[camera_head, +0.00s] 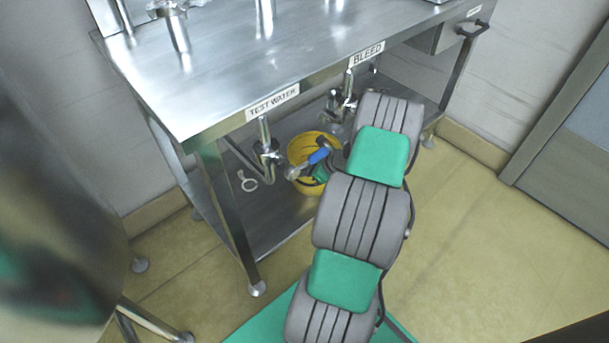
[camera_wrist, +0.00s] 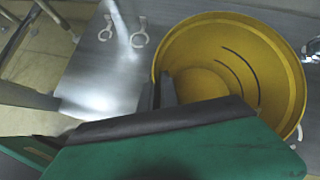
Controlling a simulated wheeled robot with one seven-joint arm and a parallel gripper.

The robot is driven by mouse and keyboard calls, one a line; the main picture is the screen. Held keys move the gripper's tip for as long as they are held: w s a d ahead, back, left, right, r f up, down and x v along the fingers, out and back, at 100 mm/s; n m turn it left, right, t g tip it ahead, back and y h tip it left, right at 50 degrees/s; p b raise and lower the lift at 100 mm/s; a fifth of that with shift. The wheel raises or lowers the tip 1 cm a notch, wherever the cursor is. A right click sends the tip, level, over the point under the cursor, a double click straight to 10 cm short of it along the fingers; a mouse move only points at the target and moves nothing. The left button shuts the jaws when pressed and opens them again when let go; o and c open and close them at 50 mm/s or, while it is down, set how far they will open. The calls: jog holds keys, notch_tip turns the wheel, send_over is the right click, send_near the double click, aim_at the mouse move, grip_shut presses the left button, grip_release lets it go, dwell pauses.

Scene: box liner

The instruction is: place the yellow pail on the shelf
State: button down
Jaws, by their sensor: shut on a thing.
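The yellow pail (camera_head: 300,150) is under the steel table's top, at the lower shelf (camera_head: 265,222), partly hidden by my gripper and arm. In the wrist view the pail (camera_wrist: 283,75) is seen from above and looks empty, its round mouth facing the camera. My gripper (camera_wrist: 160,92) is shut on the pail's near left rim. The grey shelf (camera_wrist: 98,85) shows beside the pail. I cannot tell whether the pail's base touches the shelf.
Pipes with valves (camera_head: 267,155) hang from the tabletop (camera_head: 215,92) close around the pail. A pale ring-shaped piece (camera_head: 247,182) lies on the shelf to the left. A table leg (camera_head: 232,225) stands at the front left. The shelf's left part is mostly clear.

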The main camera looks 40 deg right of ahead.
jog(key=c, duration=1.6)
grip_release()
jog(key=p+v, duration=0.4)
jog(key=v, duration=0.8)
jog(key=shift+p, duration=0.35)
